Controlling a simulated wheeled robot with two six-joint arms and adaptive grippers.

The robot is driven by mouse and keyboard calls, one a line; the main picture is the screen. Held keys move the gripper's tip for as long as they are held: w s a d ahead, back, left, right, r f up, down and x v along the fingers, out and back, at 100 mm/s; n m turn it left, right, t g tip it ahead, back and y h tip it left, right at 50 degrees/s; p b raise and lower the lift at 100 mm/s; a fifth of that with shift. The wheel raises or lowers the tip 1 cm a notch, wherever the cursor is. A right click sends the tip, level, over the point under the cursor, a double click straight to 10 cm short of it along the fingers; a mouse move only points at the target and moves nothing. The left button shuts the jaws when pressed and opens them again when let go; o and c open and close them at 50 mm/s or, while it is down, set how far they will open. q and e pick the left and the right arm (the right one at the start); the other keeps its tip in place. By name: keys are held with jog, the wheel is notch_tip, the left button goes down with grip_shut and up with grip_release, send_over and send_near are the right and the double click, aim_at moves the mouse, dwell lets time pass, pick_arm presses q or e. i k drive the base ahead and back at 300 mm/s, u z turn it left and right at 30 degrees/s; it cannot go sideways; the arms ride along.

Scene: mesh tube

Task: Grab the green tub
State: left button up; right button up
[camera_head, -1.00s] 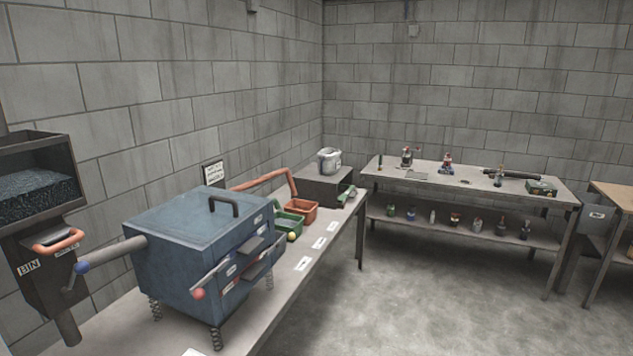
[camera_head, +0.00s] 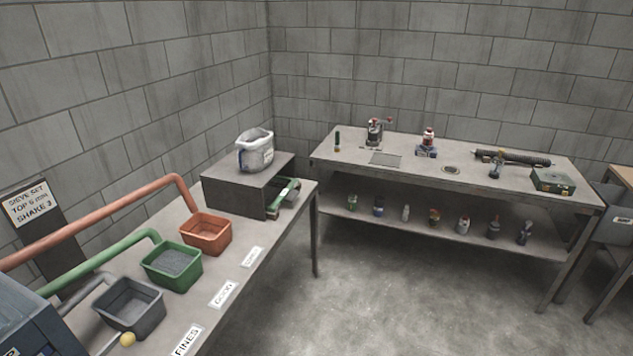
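The green tub (camera_head: 172,267) stands on the left bench, under the end of a green pipe (camera_head: 105,256). It holds grey grainy material. It sits between an orange tub (camera_head: 206,234) behind it and a grey tub (camera_head: 130,305) in front of it. Neither of my grippers shows in the head view, so nothing of mine is seen touching the tub.
Labels line the bench's front edge. A second table (camera_head: 400,150) holds several small items. The floor (camera_head: 400,290) is clear.

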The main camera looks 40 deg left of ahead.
aim_at(172, 265)
jog(key=i, duration=1.5)
jog(key=u, duration=0.65)
jog(key=i, duration=0.9)
jog(key=u, duration=1.65)
jog(key=i, duration=0.8)
jog(key=u, duration=0.65)
